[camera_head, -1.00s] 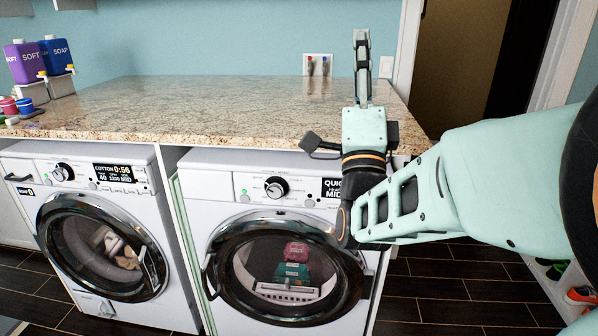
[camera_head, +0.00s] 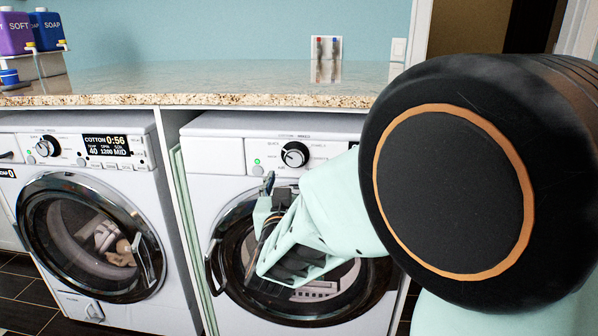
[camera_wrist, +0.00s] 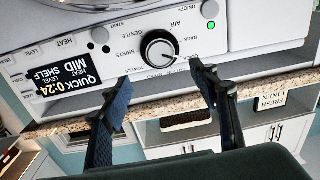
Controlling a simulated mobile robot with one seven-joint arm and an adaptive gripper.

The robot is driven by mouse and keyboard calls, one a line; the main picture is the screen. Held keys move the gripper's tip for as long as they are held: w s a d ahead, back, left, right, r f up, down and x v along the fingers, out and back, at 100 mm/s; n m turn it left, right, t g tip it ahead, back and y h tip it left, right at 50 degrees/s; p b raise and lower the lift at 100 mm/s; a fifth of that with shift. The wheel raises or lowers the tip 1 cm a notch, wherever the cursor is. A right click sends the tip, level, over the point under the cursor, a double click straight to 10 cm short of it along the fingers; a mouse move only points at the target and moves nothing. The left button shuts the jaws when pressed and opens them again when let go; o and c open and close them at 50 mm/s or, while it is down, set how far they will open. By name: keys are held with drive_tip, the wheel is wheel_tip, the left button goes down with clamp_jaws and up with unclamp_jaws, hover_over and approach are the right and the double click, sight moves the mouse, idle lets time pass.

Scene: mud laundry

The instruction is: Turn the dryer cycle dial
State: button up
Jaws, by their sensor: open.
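The dryer (camera_head: 210,130) is the right-hand white machine in the head view. Its cycle dial (camera_head: 295,154) is a round black knob with a silver ring on the front panel. The dial also shows in the wrist view (camera_wrist: 159,48), where the panel appears upside down. My gripper (camera_head: 269,182) is in front of the dryer, below and left of the dial in the head view. In the wrist view my gripper (camera_wrist: 161,80) is open and empty, its fingertips spread either side of the dial's line and apart from it. My arm hides the dryer's display in the head view; the wrist view shows it (camera_wrist: 66,74).
A washer (camera_head: 90,185) stands to the left. A granite counter (camera_head: 200,88) overhangs both machines. The dryer's round door (camera_head: 225,240) bulges out below the panel, behind my gripper. Soap bottles (camera_head: 47,29) stand at the far left of the counter.

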sight(294, 160)
drive_tip(key=w+b, duration=0.1)
drive_tip(key=w, duration=0.9)
drive_tip(key=shift+w+f+b, duration=0.15)
drive_tip(key=shift+w+b, duration=0.15)
drive_tip(key=shift+w, duration=0.1)
drive_tip(key=shift+c, duration=0.4)
drive_tip(key=c, duration=1.1)
